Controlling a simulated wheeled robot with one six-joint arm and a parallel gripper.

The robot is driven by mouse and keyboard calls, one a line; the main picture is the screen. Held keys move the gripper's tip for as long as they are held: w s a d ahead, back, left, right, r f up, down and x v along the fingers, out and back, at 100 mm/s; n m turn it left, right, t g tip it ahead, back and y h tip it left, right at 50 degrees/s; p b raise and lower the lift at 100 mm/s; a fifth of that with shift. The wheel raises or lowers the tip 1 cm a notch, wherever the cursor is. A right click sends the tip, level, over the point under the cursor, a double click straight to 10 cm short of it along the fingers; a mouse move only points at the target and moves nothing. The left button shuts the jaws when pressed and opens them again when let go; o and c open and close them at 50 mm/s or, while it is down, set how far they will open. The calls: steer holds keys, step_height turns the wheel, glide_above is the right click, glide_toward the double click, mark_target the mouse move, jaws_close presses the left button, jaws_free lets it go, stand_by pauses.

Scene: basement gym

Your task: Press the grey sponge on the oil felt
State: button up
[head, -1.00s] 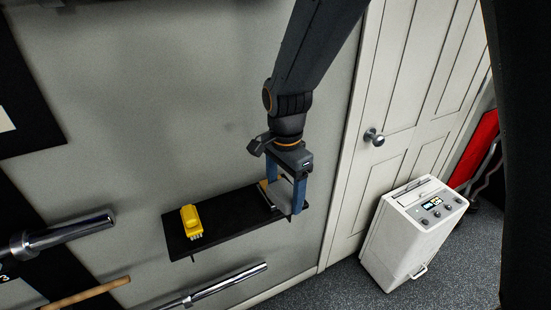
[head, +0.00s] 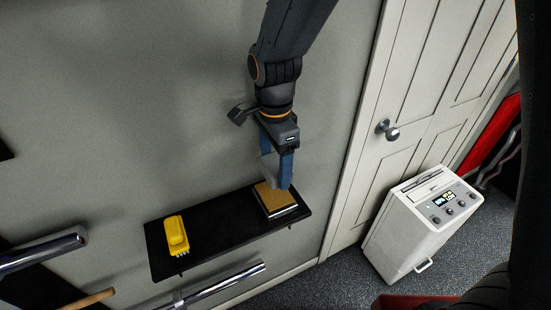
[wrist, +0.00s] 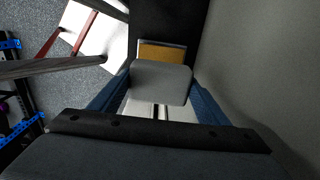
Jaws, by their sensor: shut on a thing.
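My gripper (head: 277,178) is shut on the grey sponge (head: 268,170), a flat pale grey block between its blue fingers. The sponge also shows between the fingers in the wrist view (wrist: 160,82). The oil felt (head: 277,201), a tan pad in a shallow light-rimmed tray, lies on the right end of a black shelf. In the wrist view the felt (wrist: 162,54) shows just beyond the sponge, which hides its near part. The gripper hangs over the felt's back part in the head view. The sponge looks raised above the felt, but I cannot judge the gap exactly.
The black wall shelf (head: 220,236) also holds a yellow brush (head: 176,234) at its left end, with bare shelf between. Metal bars (head: 225,284) stick out below. A white appliance (head: 420,222) stands on the floor at right, by a white door (head: 420,120).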

steer(key=shift+s+a+f+b, duration=0.1)
steer(key=shift+a+f+b, duration=0.05)
steer(key=shift+f+b, duration=2.6)
steer(key=shift+f, duration=0.9)
step_height(320, 180, up, 7)
steer(key=p, duration=0.6)
stand_by(0.8)
